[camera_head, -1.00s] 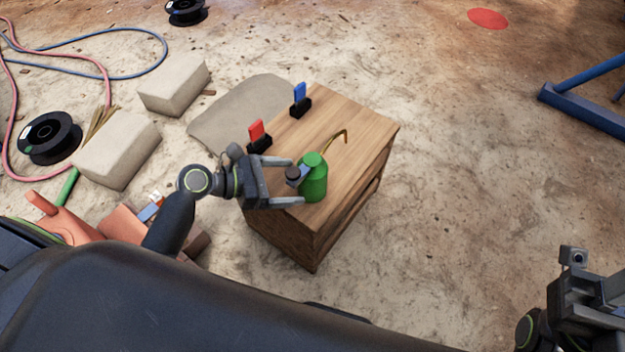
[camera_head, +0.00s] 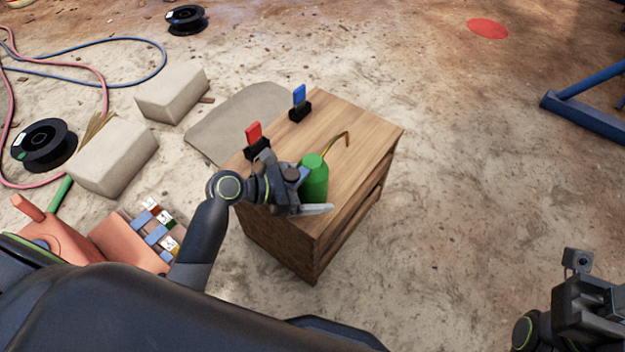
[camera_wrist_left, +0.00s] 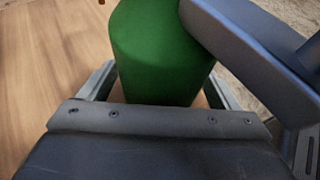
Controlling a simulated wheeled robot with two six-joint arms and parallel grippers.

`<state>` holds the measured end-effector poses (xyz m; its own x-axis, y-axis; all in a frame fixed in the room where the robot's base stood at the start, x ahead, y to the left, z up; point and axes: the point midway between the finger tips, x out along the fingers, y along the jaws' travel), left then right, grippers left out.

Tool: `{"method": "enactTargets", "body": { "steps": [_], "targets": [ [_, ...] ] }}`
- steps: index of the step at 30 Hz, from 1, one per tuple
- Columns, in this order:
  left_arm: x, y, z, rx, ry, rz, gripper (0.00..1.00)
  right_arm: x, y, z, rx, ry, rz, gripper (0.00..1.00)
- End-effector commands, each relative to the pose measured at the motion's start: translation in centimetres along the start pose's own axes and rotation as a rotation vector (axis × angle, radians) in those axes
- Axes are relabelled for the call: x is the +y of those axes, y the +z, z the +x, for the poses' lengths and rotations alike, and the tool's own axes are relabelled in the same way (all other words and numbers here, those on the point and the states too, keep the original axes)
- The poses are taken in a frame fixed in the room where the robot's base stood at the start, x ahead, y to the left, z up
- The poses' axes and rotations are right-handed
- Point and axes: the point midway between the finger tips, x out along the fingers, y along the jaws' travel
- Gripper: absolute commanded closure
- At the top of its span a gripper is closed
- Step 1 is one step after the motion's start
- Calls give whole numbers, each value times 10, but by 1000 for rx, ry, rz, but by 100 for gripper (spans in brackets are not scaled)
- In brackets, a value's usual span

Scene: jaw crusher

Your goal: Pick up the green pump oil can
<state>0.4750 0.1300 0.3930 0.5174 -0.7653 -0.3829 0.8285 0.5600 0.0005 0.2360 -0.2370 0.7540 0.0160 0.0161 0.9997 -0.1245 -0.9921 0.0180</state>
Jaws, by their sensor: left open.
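The green pump oil can (camera_head: 314,180) stands upright on the near part of a wooden cabinet's top (camera_head: 340,117), its thin brass spout (camera_head: 343,138) curving up and away. My left gripper (camera_head: 308,199) is open and low at the can. In the left wrist view the green body (camera_wrist_left: 163,55) fills the space ahead of the palm, between the two fingers (camera_wrist_left: 157,85). I cannot tell whether either finger touches it. A blue-grey bar (camera_wrist_left: 245,45) crosses the right side of that view and hides part of the can. My right gripper (camera_head: 590,300) is at the lower right, its jaws unclear.
A red-topped piece (camera_head: 254,133) and a blue-topped piece (camera_head: 299,95) stand in black holders along the cabinet's left edge. Stone blocks (camera_head: 115,157), black spools (camera_head: 45,145) and hoses lie to the left. A blue frame (camera_head: 583,117) is at right; the floor between is clear.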

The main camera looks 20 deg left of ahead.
Motion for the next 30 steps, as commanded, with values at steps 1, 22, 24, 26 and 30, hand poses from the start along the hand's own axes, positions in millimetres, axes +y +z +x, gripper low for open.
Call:
{"method": "enactTargets", "body": {
  "steps": [1, 22, 24, 26, 30],
  "targets": [
    [0, 0, 0, 0, 0, 0, 18, 0, 0, 0, 0, 0, 0, 64],
    [0, 3, -2, -2, 0, 1, 74, 0, 0, 2, -6, -10, 5, 64],
    [0, 9, -4, -2, 0, 1, 74, 0, 0, 6, -6, -8, 8, 64],
    [0, 16, -7, -2, 0, 1, 74, 1, 0, 12, -6, -6, 13, 64],
    [0, 39, -16, -3, 0, 3, 74, 3, -1, 27, -16, -15, 31, 64]
  ]
}}
